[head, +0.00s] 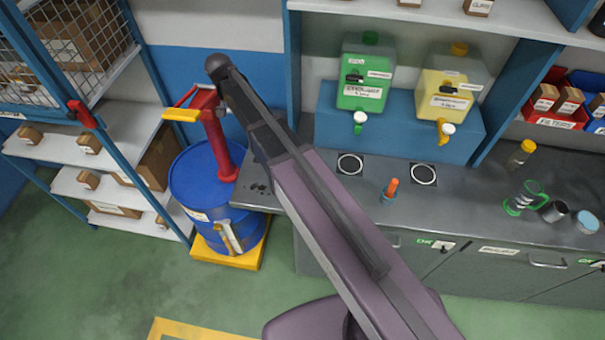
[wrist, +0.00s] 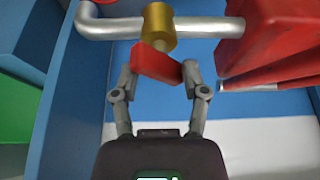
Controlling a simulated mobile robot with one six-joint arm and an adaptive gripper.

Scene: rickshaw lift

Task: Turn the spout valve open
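The spout valve shows in the wrist view as a brass body (wrist: 158,27) on a silver spout pipe (wrist: 205,28). Its red handle (wrist: 158,66) sits below the brass body and slants down to the right. My gripper (wrist: 159,75) has its two fingers apart, one at each side of the red handle. The fingertips are very close to its ends; I cannot tell whether they touch. In the head view my arm hides the gripper and the valve. The red pump (head: 217,140) stands upright on the blue drum (head: 190,185) there.
The drum stands on a yellow base (head: 228,257). Shelves with boxes (head: 120,135) are on the left. A grey counter (head: 330,195) is on the right, with green (head: 365,75) and yellow (head: 450,90) dispensers behind it. Green floor (head: 90,280) is clear in front.

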